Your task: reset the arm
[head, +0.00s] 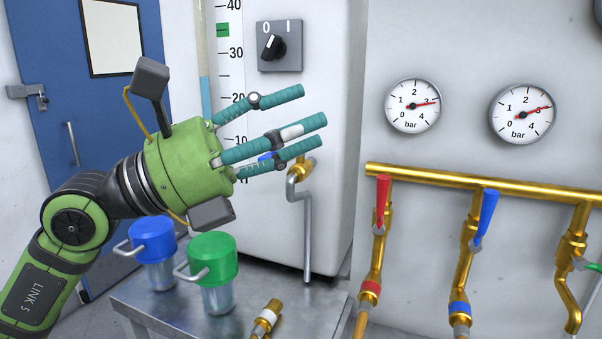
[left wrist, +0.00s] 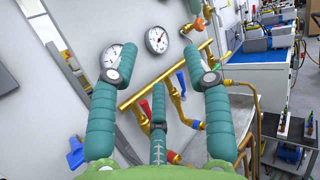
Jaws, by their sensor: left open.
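My left arm comes in from the left in the head view. Its green gripper (head: 302,120) has three teal fingers, spread and empty, pointing right in front of the white tank. In the left wrist view the gripper (left wrist: 158,85) is also open, with nothing between its fingers. Beyond the fingers there is the wall with a brass pipe (left wrist: 160,82) and gauges. My right gripper is in neither view.
A metal table (head: 175,315) bears a blue-topped cup (head: 153,240) and a green-topped cup (head: 212,258). The white tank (head: 330,200) has a rotary switch (head: 279,46). Right of it are two gauges (head: 413,105) and a brass manifold (head: 450,179) with red (head: 383,200) and blue (head: 486,218) levers.

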